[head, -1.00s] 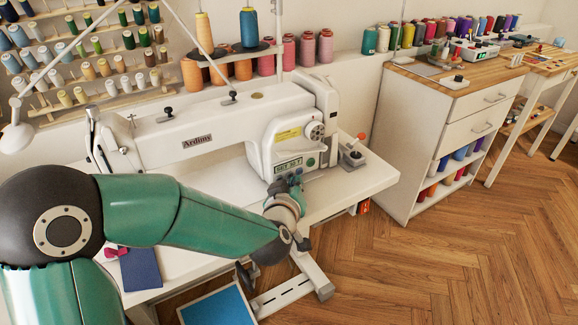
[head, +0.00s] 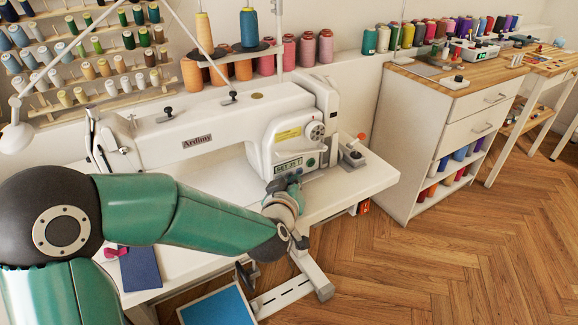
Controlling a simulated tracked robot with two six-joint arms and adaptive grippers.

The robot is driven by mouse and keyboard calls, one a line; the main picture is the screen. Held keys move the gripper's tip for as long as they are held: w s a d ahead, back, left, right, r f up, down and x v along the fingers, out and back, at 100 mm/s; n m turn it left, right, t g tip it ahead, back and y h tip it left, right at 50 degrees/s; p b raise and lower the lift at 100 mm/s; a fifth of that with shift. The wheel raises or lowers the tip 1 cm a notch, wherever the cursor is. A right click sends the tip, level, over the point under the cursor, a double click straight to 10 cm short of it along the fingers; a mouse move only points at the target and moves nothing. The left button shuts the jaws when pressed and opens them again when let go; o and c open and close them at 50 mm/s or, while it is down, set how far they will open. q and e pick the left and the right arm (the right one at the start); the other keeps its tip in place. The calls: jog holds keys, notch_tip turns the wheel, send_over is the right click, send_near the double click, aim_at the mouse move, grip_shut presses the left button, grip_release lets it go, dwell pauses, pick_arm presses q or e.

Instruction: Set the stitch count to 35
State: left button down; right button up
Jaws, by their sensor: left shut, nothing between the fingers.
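The white sewing machine (head: 215,138) stands on a white table, with a small green-lit display (head: 289,165) low on its right end. The display shows "SET" and characters too small to read surely. A green button (head: 311,162) sits to the right of the display, and a dial (head: 315,131) above it. My left gripper (head: 290,184) is shut and empty just below the display, close to the panel; whether it touches is hard to tell. The wrist hides the panel's lower part. My right gripper is not in view.
A lever box with an orange-red knob (head: 361,137) stands right of the machine. A white drawer cabinet (head: 437,130) with thread spools stands further right. A dark blue book (head: 140,268) lies at the table's front left. The wooden floor (head: 430,270) at right is clear.

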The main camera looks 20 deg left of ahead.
aim_at(310, 212)
pick_arm(q)
jog(key=shift+s+d, duration=0.35)
jog(key=shift+d, duration=0.1)
jog(key=shift+s+d, duration=0.95)
jog(key=shift+d, duration=0.25)
jog(key=shift+s+d, duration=0.9)
jog(key=shift+d, duration=0.3)
jog(key=shift+a, duration=0.1)
